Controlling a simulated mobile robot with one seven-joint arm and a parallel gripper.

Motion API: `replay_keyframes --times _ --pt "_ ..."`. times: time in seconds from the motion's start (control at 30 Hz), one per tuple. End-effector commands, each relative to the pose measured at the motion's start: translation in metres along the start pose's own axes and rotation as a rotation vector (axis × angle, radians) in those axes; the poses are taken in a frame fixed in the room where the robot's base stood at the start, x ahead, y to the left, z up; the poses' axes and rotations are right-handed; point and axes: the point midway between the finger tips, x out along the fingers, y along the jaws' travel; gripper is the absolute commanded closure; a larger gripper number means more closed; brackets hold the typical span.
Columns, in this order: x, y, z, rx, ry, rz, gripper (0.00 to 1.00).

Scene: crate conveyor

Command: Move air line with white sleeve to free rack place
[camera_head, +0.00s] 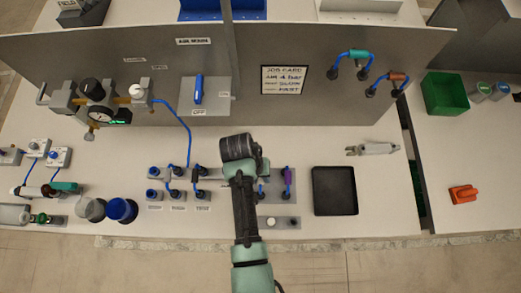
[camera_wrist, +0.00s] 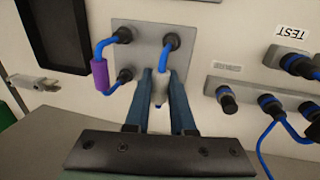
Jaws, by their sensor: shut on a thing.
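The air line with the white sleeve (camera_wrist: 159,86) is between the fingertips of my gripper (camera_wrist: 161,82) in the wrist view, and my gripper is shut on it. Its blue hose runs up to a black fitting (camera_wrist: 171,42) on a grey plate (camera_wrist: 147,29); its other end is mostly hidden by the fingers. In the head view my gripper (camera_head: 240,150) and arm cover this line. The rack on the upright panel carries a line with a teal sleeve (camera_head: 359,54) and a line with a brown sleeve (camera_head: 398,76). A free rack place cannot be made out.
A purple-sleeved line (camera_head: 287,176) stands beside the held one. The blue hose (camera_head: 184,122) and several fittings are to the left. The job card (camera_head: 284,80) hangs on the panel.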

Motion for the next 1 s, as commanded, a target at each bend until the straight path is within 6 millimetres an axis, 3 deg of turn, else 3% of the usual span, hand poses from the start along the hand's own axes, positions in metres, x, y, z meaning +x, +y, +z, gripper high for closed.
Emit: replay_keyframes --times 0.17,0.2,0.4,0.6,0.8,1.0 --pt "-0.0002 0.0001 -0.0003 0.000 0.001 0.000 1.00" --pt "-0.0002 0.0001 -0.0002 0.000 0.001 0.000 0.76" --pt "-0.0002 0.0001 -0.0002 0.000 0.001 0.000 0.43" --pt "-0.0002 0.0001 -0.0002 0.000 0.001 0.000 0.43" --pt "-0.0001 0.0001 0.0000 0.000 0.000 0.000 0.08" --pt "-0.0001 0.0001 0.0000 0.000 0.000 0.000 0.08"
